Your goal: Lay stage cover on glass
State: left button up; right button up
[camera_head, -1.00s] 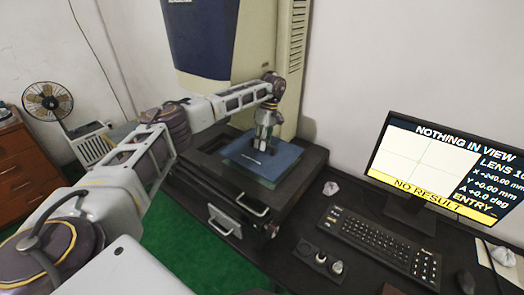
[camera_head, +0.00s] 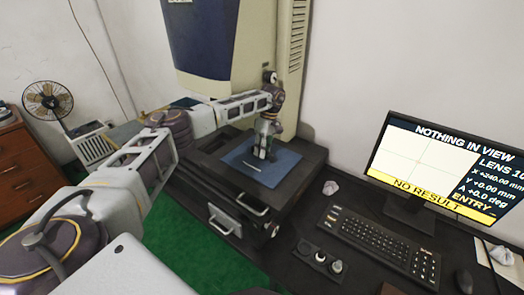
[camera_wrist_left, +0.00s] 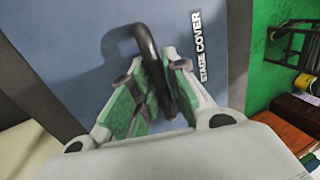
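The stage cover (camera_head: 282,168) is a flat blue sheet with a lettered label and a dark loop handle. It lies flat over the dark measuring stage, and I cannot see a gap under it. In the left wrist view its blue face (camera_wrist_left: 75,60) reads STAGE COVER beside the handle (camera_wrist_left: 146,45). My left gripper (camera_head: 262,155) points down over the cover's middle. In the wrist view its green-padded fingers (camera_wrist_left: 154,75) stand apart on either side of the handle. The glass is hidden under the cover. My right gripper is not in view.
The dark stage base (camera_head: 190,165) has a front handle (camera_head: 224,222). The machine's column (camera_head: 240,45) rises behind. A monitor (camera_head: 430,160) reads NOTHING IN VIEW, with a keyboard (camera_head: 375,240) and knob box (camera_head: 318,258) on the desk to the right.

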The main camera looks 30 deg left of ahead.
pick_arm(q)
jog(key=shift+o, duration=1.1)
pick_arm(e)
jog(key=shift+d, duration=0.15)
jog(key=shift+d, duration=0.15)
pick_arm(q)
jog(key=shift+r, duration=0.15)
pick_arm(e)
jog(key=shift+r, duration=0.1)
pick_arm(q)
jog(key=shift+w+r, duration=0.1)
jog(key=shift+r, duration=0.05)
jog(key=b+v, duration=0.1)
jog(key=v, duration=1)
jog(key=shift+r+b, duration=0.35)
jog(key=shift+b, duration=0.05)
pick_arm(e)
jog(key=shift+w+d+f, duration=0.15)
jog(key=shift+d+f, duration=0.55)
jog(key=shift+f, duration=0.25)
pick_arm(q)
jog(key=shift+w, duration=0.1)
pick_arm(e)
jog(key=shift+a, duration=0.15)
